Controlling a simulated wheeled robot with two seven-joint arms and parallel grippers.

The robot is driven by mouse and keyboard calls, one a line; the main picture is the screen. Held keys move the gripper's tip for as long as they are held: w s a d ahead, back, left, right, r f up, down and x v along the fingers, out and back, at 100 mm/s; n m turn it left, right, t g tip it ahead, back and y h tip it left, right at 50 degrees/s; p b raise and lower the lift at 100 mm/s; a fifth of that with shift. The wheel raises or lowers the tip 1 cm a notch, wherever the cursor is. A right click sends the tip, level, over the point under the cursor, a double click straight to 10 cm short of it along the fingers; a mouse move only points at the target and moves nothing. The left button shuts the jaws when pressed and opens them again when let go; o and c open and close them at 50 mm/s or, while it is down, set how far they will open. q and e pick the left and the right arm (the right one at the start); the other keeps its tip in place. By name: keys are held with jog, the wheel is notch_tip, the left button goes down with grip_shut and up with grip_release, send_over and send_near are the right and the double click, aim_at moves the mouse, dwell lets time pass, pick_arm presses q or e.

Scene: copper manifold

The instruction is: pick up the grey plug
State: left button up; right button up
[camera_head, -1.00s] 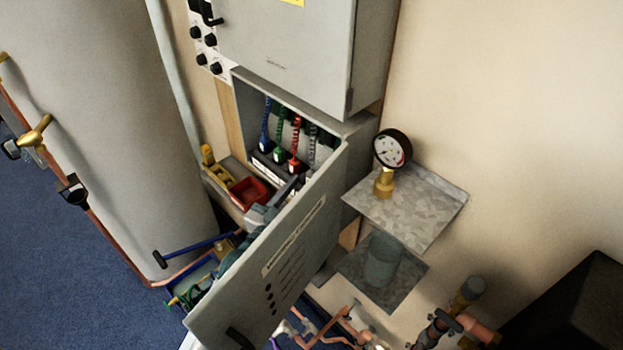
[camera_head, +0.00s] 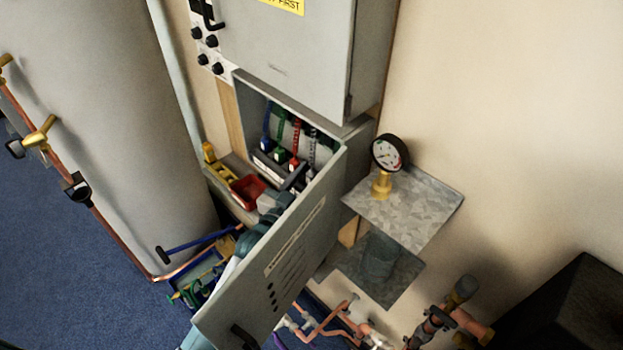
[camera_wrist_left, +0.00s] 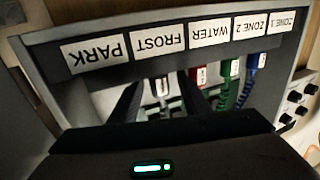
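The grey plug (camera_wrist_left: 162,86) shows in the left wrist view under the upside-down FROST label, between the two dark fingers of my left gripper (camera_wrist_left: 159,97). A gap seems to show on each side of it, so the fingers look open around it, not closed on it. In the head view my left gripper (camera_head: 294,179) reaches into the lower cabinet (camera_head: 358,128), partly hidden by its open door (camera_head: 290,250). The grey plug's coiled cord (camera_head: 312,148) hangs at the right of the row. My right gripper is not in view.
Red (camera_wrist_left: 200,76), green (camera_wrist_left: 227,92) and blue (camera_wrist_left: 251,76) plugs stand beside the grey one. A red tray (camera_head: 247,191) lies left of the gripper. A gauge (camera_head: 390,153) stands on a metal shelf (camera_head: 415,210) right of the door.

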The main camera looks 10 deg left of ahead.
aim_at(309, 176)
pick_arm(q)
grip_shut()
jog(key=shift+r, duration=0.1)
jog(key=shift+r+b, duration=0.65)
jog(key=shift+r, duration=0.25)
jog(key=shift+s+a+r+b, duration=0.15)
jog(key=shift+s+r+b, duration=0.35)
jog(key=shift+r+b, duration=0.05)
jog(key=b+v, duration=0.5)
jog(key=v, duration=1.2)
jog(key=shift+r+b, duration=0.2)
jog(key=shift+b, duration=0.15)
